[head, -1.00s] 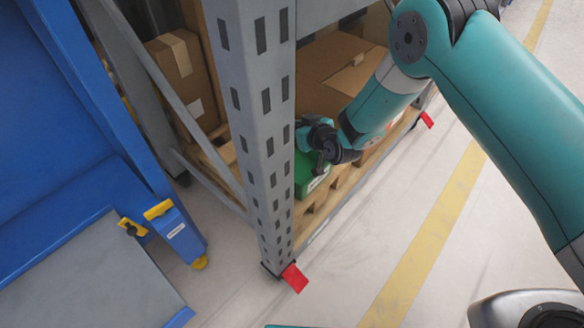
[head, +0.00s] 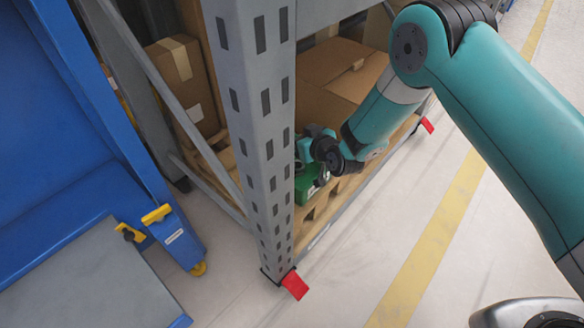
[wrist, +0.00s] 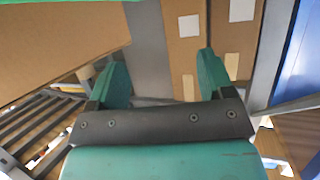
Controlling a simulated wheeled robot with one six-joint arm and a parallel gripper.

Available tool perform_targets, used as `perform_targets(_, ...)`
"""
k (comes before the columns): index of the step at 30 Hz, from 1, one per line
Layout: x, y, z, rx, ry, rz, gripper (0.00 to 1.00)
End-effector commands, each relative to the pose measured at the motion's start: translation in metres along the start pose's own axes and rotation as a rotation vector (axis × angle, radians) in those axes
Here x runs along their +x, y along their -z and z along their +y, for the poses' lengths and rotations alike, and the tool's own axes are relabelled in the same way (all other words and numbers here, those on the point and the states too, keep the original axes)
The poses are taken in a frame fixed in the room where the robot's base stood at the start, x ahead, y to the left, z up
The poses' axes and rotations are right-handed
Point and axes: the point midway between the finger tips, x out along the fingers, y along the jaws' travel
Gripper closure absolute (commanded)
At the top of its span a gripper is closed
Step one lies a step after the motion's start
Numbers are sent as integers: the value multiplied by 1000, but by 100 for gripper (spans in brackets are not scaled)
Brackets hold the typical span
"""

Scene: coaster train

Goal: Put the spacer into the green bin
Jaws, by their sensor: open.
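The green bin (head: 304,191) sits on the wooden pallet of the rack's low level in the head view, partly hidden by the grey post and my wrist. My gripper shows in the wrist view (wrist: 163,78) with its two green fingers spread wide and nothing between them. In the head view my wrist is above and close to the bin, and the fingers cannot be made out clearly. I cannot make out the spacer in either view.
The perforated grey rack post (head: 262,140) stands just left of my wrist. Cardboard boxes (head: 345,65) stand behind it on the pallet, and cardboard (wrist: 65,40) also fills much of the wrist view. A blue frame (head: 70,150) stands at the left. The floor at right is clear.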

Motion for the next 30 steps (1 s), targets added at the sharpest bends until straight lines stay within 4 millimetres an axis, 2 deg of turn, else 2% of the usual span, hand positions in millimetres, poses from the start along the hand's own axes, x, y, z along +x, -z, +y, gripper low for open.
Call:
perform_targets(10, -81, 2, 2, 7, -6, -3, 25)
perform_targets(15, -109, -2, 2, 8, -6, -2, 25)
perform_targets(24, -149, -6, 1, 5, -3, -1, 25)
perform_targets(30, -162, -1, 1, 3, -3, 1, 25)
